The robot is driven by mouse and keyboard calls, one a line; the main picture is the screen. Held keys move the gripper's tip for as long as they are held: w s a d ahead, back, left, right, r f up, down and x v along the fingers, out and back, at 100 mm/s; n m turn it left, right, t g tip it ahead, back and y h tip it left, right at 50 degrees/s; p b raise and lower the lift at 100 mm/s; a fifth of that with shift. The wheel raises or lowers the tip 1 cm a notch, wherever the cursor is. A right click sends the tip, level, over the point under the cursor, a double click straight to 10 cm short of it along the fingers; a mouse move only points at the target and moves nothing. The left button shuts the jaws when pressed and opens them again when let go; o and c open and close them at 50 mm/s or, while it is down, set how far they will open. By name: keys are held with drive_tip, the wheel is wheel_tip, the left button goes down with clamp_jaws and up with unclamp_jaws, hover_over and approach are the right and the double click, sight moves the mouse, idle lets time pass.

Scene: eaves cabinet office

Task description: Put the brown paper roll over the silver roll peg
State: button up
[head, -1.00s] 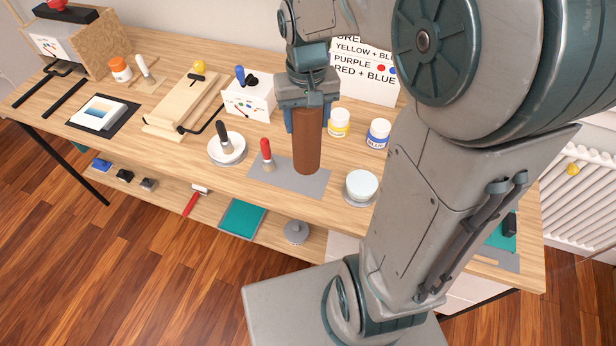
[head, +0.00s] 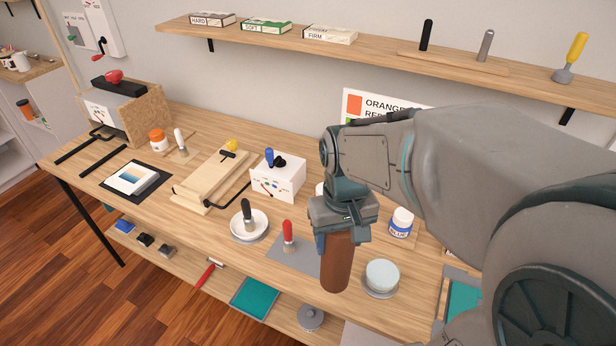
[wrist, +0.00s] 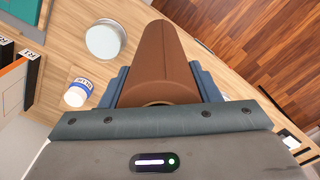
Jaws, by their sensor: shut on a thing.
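The brown paper roll (head: 337,264) hangs nearly upright, slightly tilted, above the front part of the workbench. My gripper (head: 340,236) is shut on its upper end. In the wrist view the roll (wrist: 160,55) lies between the two blue-grey fingers, its far end pointing away. The silver roll peg (head: 486,46) stands upright and bare on a wooden base on the wall shelf, at the upper right of the head view. It is well above and to the right of my gripper. A black peg (head: 427,35) stands left of it on the same base.
The wall shelf (head: 370,46) also bears several small boxes (head: 265,26) and a yellow-handled tool (head: 573,57). The bench below holds a blue-labelled jar (head: 401,222), a pale round tub (head: 382,275) and a red-handled tool (head: 287,237). My arm hides the bench's right part.

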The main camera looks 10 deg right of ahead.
drive_tip(key=w+d+f+p, duration=0.1)
drive_tip(key=w+f+p, duration=0.1)
drive_tip(key=w+f, duration=0.8)
drive_tip(key=shift+w+d, duration=0.15)
drive_tip(key=shift+w, duration=0.15)
drive_tip(key=shift+f, duration=0.35)
drive_tip(key=o, duration=1.3)
drive_tip(key=shift+r, duration=0.1)
drive_tip(key=shift+o, duration=0.2)
drive_tip(key=shift+r, duration=0.1)
